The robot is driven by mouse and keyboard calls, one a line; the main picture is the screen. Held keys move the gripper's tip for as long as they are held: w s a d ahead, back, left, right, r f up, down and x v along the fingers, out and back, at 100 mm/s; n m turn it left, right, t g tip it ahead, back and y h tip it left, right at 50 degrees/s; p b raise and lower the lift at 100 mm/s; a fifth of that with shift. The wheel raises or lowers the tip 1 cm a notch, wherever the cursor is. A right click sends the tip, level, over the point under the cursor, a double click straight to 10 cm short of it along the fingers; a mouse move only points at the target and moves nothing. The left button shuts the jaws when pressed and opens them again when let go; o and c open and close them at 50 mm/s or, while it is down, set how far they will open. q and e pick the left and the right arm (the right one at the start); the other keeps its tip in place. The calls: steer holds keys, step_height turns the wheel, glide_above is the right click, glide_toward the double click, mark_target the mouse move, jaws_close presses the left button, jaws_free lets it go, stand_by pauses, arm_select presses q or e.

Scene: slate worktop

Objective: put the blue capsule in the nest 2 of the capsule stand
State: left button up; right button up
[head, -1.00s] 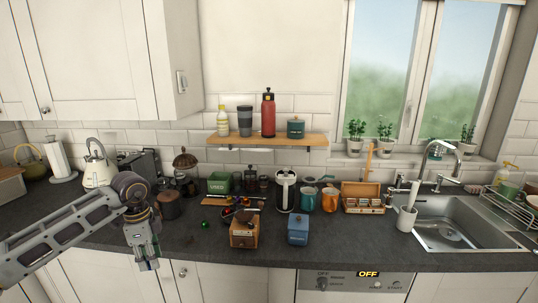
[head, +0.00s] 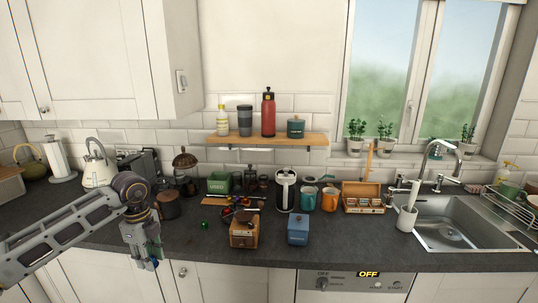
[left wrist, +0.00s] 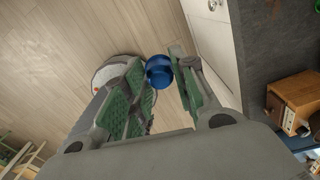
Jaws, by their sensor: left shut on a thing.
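The blue capsule (left wrist: 159,72) shows between the fingertips of my left gripper (left wrist: 163,80) in the left wrist view, with the wood floor beyond it. The gripper is shut on it. In the head view, my left gripper (head: 150,262) hangs in front of the worktop's front edge, pointing down. A dark piece with small coloured items (head: 234,213) stands behind the wooden box; it may be the capsule stand, but its nests are too small to make out. My right gripper is not in view.
A small green round object (head: 204,224) lies on the worktop, right of my gripper.

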arm_select(q)
steer(key=m, duration=0.5)
steer(key=shift+w, duration=0.1)
steer(key=m, duration=0.9)
steer(key=shift+w+a, duration=0.1)
steer(key=shift+w, duration=0.05)
steer(key=m, duration=0.5)
steer(key=shift+w+a+m, duration=0.1)
steer(key=shift+w+m, duration=0.05)
steer(key=shift+m, duration=0.15)
steer(key=m, duration=0.5)
steer(key=shift+w+a, duration=0.15)
steer(key=shift+w, duration=0.05)
steer(key=m, duration=0.5)
steer(key=shift+w+a, duration=0.15)
steer(key=s+d+f+m, duration=0.2)
steer(key=d+f+m, duration=0.8)
steer(key=m, duration=1.1)
steer(key=d, duration=0.3)
steer(key=shift+f+m, duration=0.4)
